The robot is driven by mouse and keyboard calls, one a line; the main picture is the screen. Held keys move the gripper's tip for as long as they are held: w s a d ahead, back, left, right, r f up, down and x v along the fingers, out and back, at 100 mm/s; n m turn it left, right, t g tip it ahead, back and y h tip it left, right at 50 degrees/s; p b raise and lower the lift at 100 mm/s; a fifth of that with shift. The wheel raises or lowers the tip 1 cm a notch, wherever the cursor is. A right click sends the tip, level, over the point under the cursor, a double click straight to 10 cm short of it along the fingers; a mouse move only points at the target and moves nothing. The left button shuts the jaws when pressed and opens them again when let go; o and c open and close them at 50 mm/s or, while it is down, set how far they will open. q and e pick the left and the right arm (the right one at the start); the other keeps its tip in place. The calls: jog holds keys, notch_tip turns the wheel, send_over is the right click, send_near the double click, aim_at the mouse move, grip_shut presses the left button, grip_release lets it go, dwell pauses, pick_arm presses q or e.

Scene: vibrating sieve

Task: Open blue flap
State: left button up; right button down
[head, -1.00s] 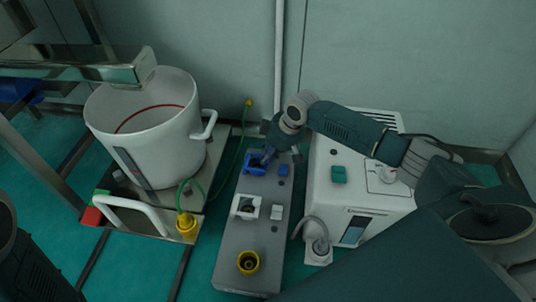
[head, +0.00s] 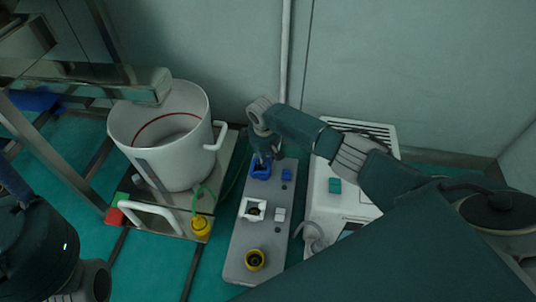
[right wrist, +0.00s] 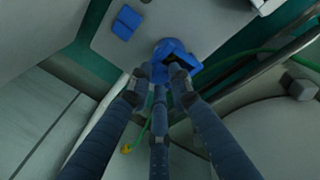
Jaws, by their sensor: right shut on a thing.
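The blue socket housing with its flap (head: 261,172) is at the far end of the long grey panel (head: 238,262). A dark opening shows inside its blue rim. My right gripper (head: 262,157) is at the back of this housing. In the right wrist view the fingers of the right gripper (right wrist: 160,75) come together on the near edge of the blue flap part (right wrist: 172,47). The fingertips hide part of the flap, so its exact angle is hard to tell. My left arm shows at the lower left, but its gripper is out of view.
A small blue block (head: 286,174) sits right beside the housing. A large white pot (head: 165,135) stands left, and a white box device (head: 325,200) stands right.

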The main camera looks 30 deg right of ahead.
aim_at(256, 167)
jog(key=shift+w+a+r+p, duration=0.3)
jog(key=shift+w+a+r, duration=0.1)
jog(key=shift+a, duration=0.15)
jog(key=shift+w+a+r+p, duration=0.3)
jog(key=shift+w+a+r, duration=0.1)
jog(key=shift+a, duration=0.15)
jog(key=shift+w+a+r, duration=0.15)
jog(key=shift+w+a, duration=0.2)
jog(key=shift+a, duration=0.4)
jog(key=c, duration=1.9)
grip_release()
jog(key=shift+c, duration=0.2)
jog(key=o, duration=0.4)
jog(key=shift+c, duration=0.2)
jog(key=shift+f, duration=0.2)
jog(key=shift+d, duration=0.15)
jog(key=shift+s+r, duration=0.1)
notch_tip(256, 167, up, 12)
jog(key=s+a, duration=0.1)
